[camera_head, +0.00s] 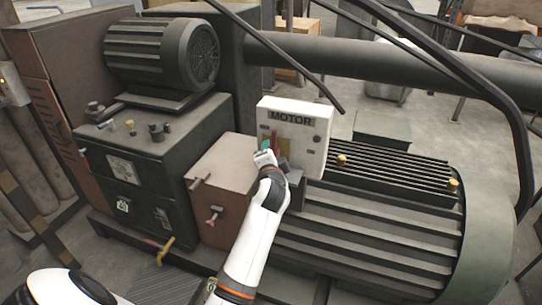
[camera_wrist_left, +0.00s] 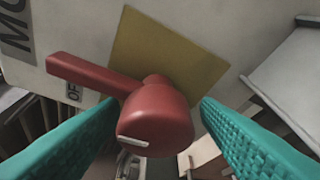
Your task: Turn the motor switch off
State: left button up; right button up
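The white switch box (camera_head: 318,142) labelled MOTOR stands among the machines in the head view. Its red switch handle (camera_head: 275,138) shows small beside my left gripper (camera_head: 264,147). In the left wrist view the red handle (camera_wrist_left: 155,120) sits on a yellow plate (camera_wrist_left: 170,55), with its long lever pointing to the upper left, by a partly covered label that begins with OF. The teal fingers of my left gripper (camera_wrist_left: 160,106) are spread on either side of the handle's round hub, with gaps visible. My right gripper is not in view.
A large ribbed motor (camera_head: 380,225) lies right of and below the box. A brown box (camera_head: 228,170) with small levers and a dark cabinet (camera_head: 130,165) stand to the left. A thick pipe (camera_head: 370,62) and a dark curved bar (camera_head: 450,60) run behind and to the right.

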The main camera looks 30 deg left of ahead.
pick_arm(q)
jog(key=shift+r, duration=0.1)
jog(key=b+v, duration=0.2)
jog(key=v, duration=1)
